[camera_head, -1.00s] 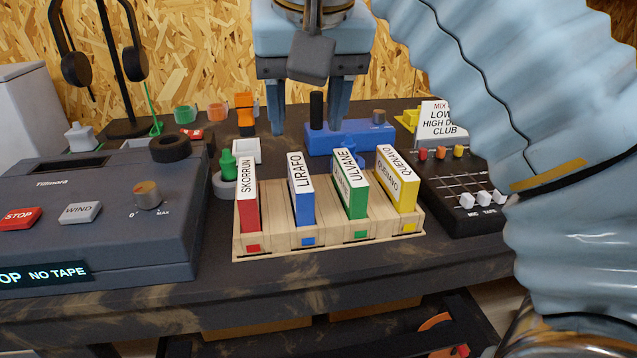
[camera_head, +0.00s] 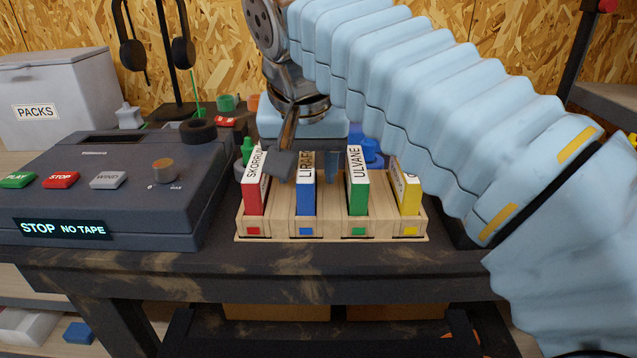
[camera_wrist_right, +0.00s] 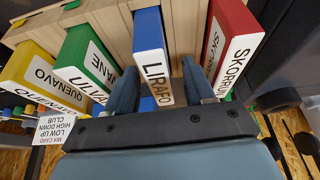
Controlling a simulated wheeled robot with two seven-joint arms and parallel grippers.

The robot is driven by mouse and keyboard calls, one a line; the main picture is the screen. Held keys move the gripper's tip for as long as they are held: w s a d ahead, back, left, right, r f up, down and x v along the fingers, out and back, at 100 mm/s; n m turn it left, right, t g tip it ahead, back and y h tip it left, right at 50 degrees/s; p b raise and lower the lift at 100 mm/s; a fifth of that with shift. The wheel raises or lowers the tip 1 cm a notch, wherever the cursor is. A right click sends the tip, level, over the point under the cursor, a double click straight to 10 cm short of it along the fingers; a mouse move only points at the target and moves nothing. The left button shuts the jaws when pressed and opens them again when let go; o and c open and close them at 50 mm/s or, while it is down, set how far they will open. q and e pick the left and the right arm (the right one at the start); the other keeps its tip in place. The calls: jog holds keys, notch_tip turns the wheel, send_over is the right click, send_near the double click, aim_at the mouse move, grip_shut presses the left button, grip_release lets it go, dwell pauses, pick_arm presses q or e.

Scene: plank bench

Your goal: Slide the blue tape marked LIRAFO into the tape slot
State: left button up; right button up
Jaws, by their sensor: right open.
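The blue tape marked LIRAFO (camera_head: 306,198) stands upright in a wooden rack (camera_head: 285,231), between the red SKORRUN tape (camera_head: 254,194) and the green ULVANE tape (camera_head: 358,189). My right gripper (camera_wrist_right: 158,70) is open, with one finger on each side of the blue tape's labelled edge in the wrist view (camera_wrist_right: 151,62). A gap shows beside the tape, so it is not gripped. In the head view my wrist hides part of the label and most of the gripper. The tape machine (camera_head: 120,190) at left has a dark slot (camera_head: 108,138) on top; its display reads STOP NO TAPE. My left gripper is out of view.
The yellow QUENAVO tape (camera_head: 409,195) stands at the rack's right end, partly behind my right arm. A grey PACKS box (camera_head: 56,95) and a headphone stand are behind. Bench space before the rack is clear.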

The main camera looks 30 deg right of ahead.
jog(key=shift+f, duration=0.25)
dwell(0.5)
grip_shut()
jog(key=shift+r, duration=0.25)
dwell(0.4)
